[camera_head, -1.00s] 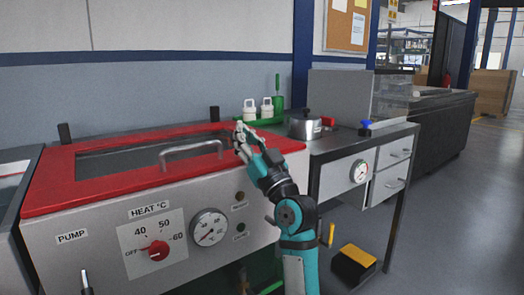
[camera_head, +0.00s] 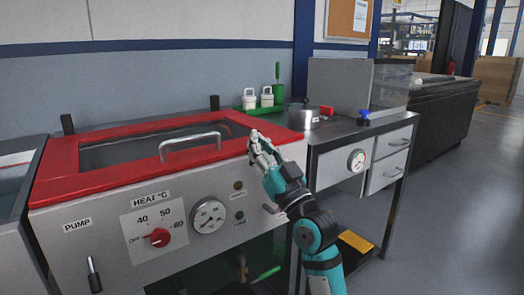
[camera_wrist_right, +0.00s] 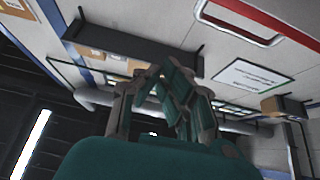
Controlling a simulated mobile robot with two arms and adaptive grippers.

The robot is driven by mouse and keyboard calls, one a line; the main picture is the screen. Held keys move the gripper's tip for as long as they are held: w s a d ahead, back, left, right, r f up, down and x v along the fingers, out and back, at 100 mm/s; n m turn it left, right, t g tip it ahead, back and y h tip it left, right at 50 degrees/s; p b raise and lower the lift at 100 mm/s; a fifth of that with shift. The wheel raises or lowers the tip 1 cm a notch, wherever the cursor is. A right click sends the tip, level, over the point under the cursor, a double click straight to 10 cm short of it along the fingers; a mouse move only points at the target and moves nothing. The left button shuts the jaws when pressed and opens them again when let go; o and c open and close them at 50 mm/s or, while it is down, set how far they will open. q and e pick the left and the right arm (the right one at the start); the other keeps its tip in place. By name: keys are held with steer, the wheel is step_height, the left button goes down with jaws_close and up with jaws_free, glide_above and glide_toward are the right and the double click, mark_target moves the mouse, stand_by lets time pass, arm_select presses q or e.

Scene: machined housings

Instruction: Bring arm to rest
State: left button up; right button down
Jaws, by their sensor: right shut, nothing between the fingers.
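My right arm (camera_head: 305,218) is teal and dark grey and comes up from the lower middle of the head view. My right gripper (camera_head: 260,148) is at its upper end, shut and empty, in front of the right part of the red-topped washing unit (camera_head: 60,180). Whether it touches the unit's front cannot be told. The gripper also shows in the right wrist view (camera_wrist_right: 160,78), with its fingers pointing up and away. My left gripper is not in view.
The unit has a silver handle (camera_head: 190,145), a red heat knob (camera_head: 160,237) and a gauge (camera_head: 209,216). A bench (camera_head: 375,130) with a steel pot (camera_head: 303,115) stands to the right. White bottles (camera_head: 249,98) sit in a green tray behind. The floor at right is clear.

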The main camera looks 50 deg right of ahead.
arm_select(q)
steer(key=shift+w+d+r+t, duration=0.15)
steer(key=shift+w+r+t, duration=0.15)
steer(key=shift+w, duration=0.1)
arm_select(e)
steer(key=shift+s+a+f, duration=0.15)
steer(key=shift+s+f, duration=0.3)
steer(key=shift+s, duration=0.1)
